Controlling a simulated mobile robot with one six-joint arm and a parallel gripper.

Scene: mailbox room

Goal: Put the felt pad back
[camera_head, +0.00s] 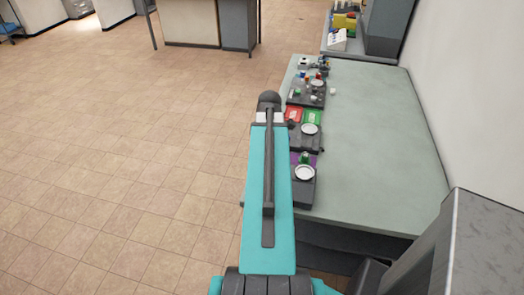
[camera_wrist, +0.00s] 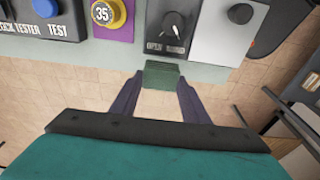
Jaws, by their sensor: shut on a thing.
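The felt pad (camera_wrist: 160,75) is a small dark green block in the wrist view. My gripper (camera_wrist: 158,82) is shut on it, one dark finger at each side. The pad is at the edge of the work surface, just below a dark panel (camera_wrist: 167,32) with a black knob and the word OPEN. I cannot tell whether the pad touches the edge. In the head view my teal arm hides the gripper and the pad.
In the wrist view, a purple plate (camera_wrist: 127,32) with a yellow dial and a white box (camera_wrist: 223,42) with a dark knob flank the panel. In the head view, a long grey-green table (camera_head: 378,130) holds several dark trays along its left edge; its right part is bare.

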